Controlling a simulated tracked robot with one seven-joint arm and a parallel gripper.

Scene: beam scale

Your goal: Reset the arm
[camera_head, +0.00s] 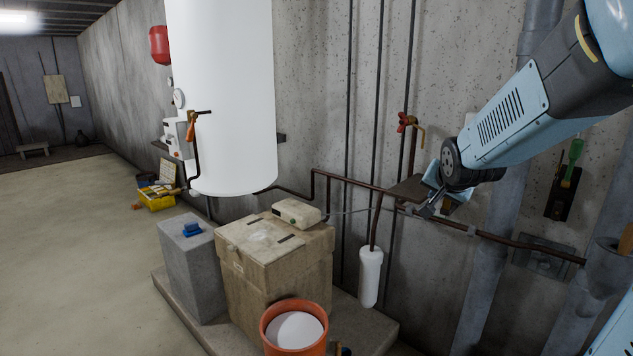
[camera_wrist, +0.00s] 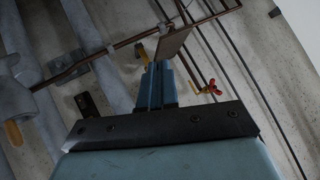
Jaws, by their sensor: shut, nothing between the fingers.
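My arm reaches in from the upper right of the head view. My gripper (camera_head: 428,208) is by the concrete wall, in front of the copper pipe (camera_head: 345,184). Its fingers are together and hold nothing; they also show in the wrist view (camera_wrist: 158,68). A flat brown plate (camera_head: 408,188) is close to the fingertips. It also shows just past them in the wrist view (camera_wrist: 176,42). I cannot tell whether the fingers touch it.
A red-handled valve (camera_head: 404,122) is above the gripper. A white tank (camera_head: 222,100) stands left. Below are a lidded box (camera_head: 280,270) bearing a cream device (camera_head: 297,213), an orange bucket (camera_head: 268,330) and a white cylinder (camera_head: 370,277). A green-handled tool (camera_head: 575,150) hangs right.

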